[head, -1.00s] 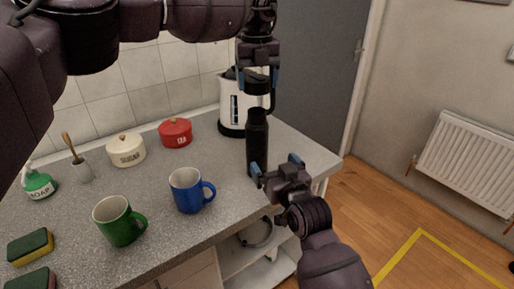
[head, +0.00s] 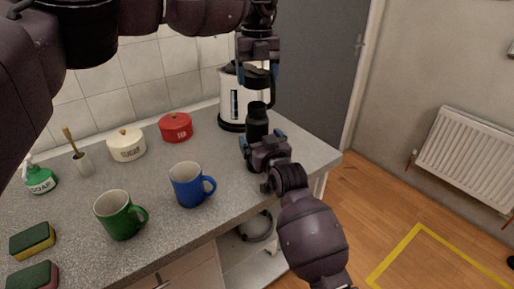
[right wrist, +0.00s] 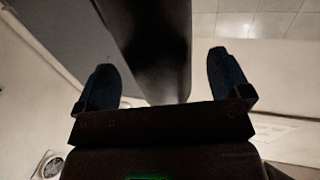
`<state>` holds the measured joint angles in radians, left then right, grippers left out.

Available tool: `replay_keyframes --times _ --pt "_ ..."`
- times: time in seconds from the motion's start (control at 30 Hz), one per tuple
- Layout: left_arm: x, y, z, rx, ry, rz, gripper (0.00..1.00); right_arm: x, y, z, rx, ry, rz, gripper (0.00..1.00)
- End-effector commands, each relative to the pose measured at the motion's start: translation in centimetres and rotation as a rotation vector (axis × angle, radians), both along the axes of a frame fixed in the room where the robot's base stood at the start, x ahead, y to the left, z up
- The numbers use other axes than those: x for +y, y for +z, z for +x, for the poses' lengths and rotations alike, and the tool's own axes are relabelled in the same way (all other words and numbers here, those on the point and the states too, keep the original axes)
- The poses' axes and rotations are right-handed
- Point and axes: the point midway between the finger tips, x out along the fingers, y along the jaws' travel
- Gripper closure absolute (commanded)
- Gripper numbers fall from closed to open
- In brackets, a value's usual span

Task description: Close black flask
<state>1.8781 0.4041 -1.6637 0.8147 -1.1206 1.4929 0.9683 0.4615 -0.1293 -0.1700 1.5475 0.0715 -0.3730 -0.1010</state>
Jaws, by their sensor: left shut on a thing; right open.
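The black flask (head: 257,116) stands upright near the right end of the counter, its narrow neck bare at the top. My left gripper (head: 257,70), pointing down above the flask, is shut on the black cap (head: 256,80). The cap is a short way above the neck, apart from it. My right gripper (head: 263,139) is open, its fingers either side of the flask body and hiding its lower part. In the right wrist view, the dark flask (right wrist: 155,45) stands between the two spread fingers; I cannot tell whether they touch it.
A white and black kettle (head: 230,100) stands close behind the flask. A blue mug (head: 186,186), green mug (head: 117,216), red pot (head: 175,127) and sugar pot (head: 127,146) stand to the left. The counter (head: 231,165) is clear between the blue mug and flask.

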Motion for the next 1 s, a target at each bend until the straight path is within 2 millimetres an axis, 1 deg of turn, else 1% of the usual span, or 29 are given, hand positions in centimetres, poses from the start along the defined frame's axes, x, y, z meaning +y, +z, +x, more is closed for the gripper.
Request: replay_keyframes --times 0.03,0.1,0.23,0.4,0.67,1.0 --pt "0.0 0.0 0.0 0.000 0.000 0.000 0.51 0.2 0.1 0.6 -0.001 0.000 0.000 0.05" --pt "0.0 0.0 0.0 0.000 0.000 0.000 0.51 0.5 0.0 1.3 0.000 0.000 0.000 0.05" --pt "0.0 0.0 0.0 0.000 0.000 0.000 0.51 0.8 0.0 2.1 0.000 0.000 0.001 0.05" --pt "0.0 0.0 0.0 0.000 0.000 0.000 0.51 1.0 0.0 2.5 -0.001 0.000 0.001 0.05" --pt "0.0 0.0 0.0 0.000 0.000 0.000 0.51 1.0 0.0 2.5 0.000 0.000 0.001 0.05" --pt "0.0 0.0 0.0 0.000 0.000 0.000 0.51 0.9 0.0 2.5 0.000 0.000 0.001 0.57"
